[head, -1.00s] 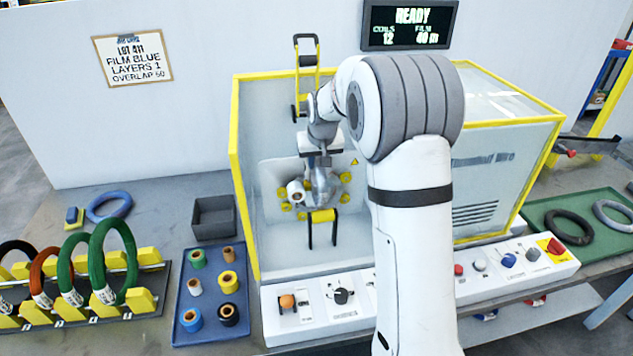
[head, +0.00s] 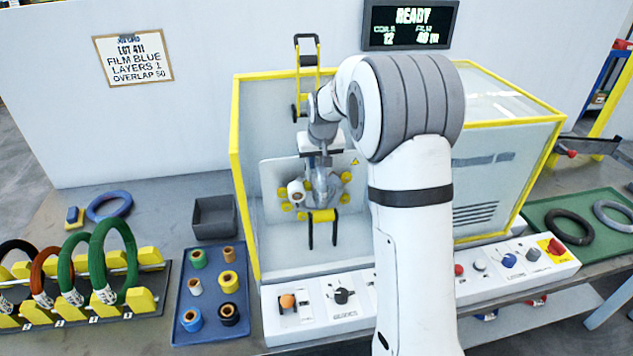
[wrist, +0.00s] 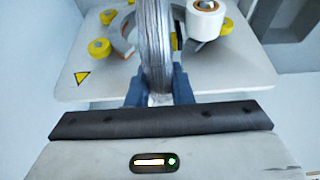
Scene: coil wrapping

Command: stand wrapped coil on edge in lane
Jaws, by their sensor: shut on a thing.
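My gripper (wrist: 160,90) is inside the wrapping machine, its blue fingers shut on a grey, shiny coil (wrist: 152,45) that looks wrapped in film. In the wrist view the coil is edge-on between the fingers, in front of the machine's white roller plate (wrist: 105,92). In the head view the coil (head: 320,187) is small and mostly hidden by the arm. The lane rack (head: 60,315) at the left has yellow blocks and holds several coils on edge, among them a black, an orange and two green ones.
The machine's yellow frame (head: 236,150) surrounds the gripper. A white film roll (wrist: 205,18) is close to the held coil. A blue tray (head: 210,300) of spools and a grey bin (head: 214,217) stand between rack and machine.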

